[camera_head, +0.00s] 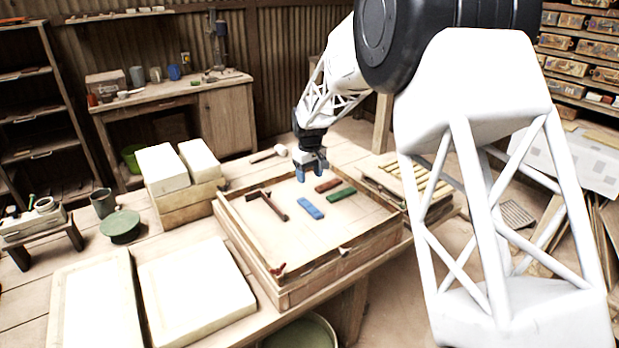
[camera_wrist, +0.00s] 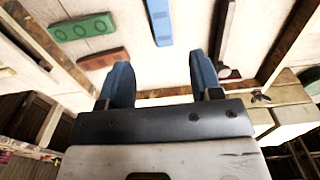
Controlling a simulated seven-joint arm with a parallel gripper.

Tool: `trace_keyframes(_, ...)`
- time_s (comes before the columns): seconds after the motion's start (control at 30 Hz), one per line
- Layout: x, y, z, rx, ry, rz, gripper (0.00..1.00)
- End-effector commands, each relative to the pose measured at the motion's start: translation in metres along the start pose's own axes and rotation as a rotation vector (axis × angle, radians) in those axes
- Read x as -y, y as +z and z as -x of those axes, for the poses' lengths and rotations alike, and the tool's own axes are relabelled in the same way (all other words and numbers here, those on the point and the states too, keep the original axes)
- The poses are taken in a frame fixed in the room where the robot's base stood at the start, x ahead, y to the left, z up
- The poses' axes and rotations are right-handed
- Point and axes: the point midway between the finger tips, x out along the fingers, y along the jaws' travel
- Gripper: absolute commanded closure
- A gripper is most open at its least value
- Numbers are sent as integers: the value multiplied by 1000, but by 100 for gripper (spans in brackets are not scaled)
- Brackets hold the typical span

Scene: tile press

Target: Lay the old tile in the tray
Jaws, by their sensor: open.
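A blue tile (camera_head: 310,208), a dark red tile (camera_head: 328,185) and a green tile (camera_head: 341,195) lie apart on the pale bed of a shallow wooden box (camera_head: 340,272). I cannot tell which one is the old tile, or which container is the tray. In the wrist view the green tile (camera_wrist: 82,27) shows round marks, with the red tile (camera_wrist: 102,58) below it and the blue tile (camera_wrist: 160,20) at top centre. My gripper (camera_head: 310,177) is open and empty, above the far part of the box, with blue fingers (camera_wrist: 161,80) apart.
A slatted wooden crate (camera_head: 425,184) stands right of the box. White slabs (camera_head: 195,295) lie front left; stacked blocks (camera_head: 163,168) stand behind. A mallet (camera_head: 270,153) lies behind the box.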

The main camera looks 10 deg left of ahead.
Motion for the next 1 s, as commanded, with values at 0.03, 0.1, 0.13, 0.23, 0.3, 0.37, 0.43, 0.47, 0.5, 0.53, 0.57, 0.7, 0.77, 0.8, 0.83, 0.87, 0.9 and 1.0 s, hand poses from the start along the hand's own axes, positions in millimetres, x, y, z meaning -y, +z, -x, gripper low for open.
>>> trace_keyframes(0.03,0,0,0,0,0,0,41)
trace_keyframes(0.1,0,0,0,0,0,0,41)
trace_keyframes(0.13,0,0,0,0,0,0,41)
trace_keyframes(0.23,0,0,0,0,0,0,41)
trace_keyframes(0.3,0,0,0,0,0,0,41)
trace_keyframes(0.37,0,0,0,0,0,0,41)
trace_keyframes(0.43,0,0,0,0,0,0,41)
trace_keyframes(0.47,0,0,0,0,0,0,41)
trace_keyframes(0.5,0,0,0,0,0,0,41)
trace_keyframes(0.53,0,0,0,0,0,0,41)
trace_keyframes(0.57,0,0,0,0,0,0,41)
trace_keyframes(0.7,0,0,0,-1,0,0,41)
trace_keyframes(0.77,0,1,1,-1,0,-1,41)
trace_keyframes(0.8,-1,2,2,-2,1,-3,41)
trace_keyframes(0.83,-1,4,4,-2,1,-5,41)
trace_keyframes(0.87,-2,6,6,-3,1,-7,41)
trace_keyframes(0.9,-2,9,9,-5,2,-12,41)
trace_keyframes(1.0,-5,21,19,-9,4,-28,41)
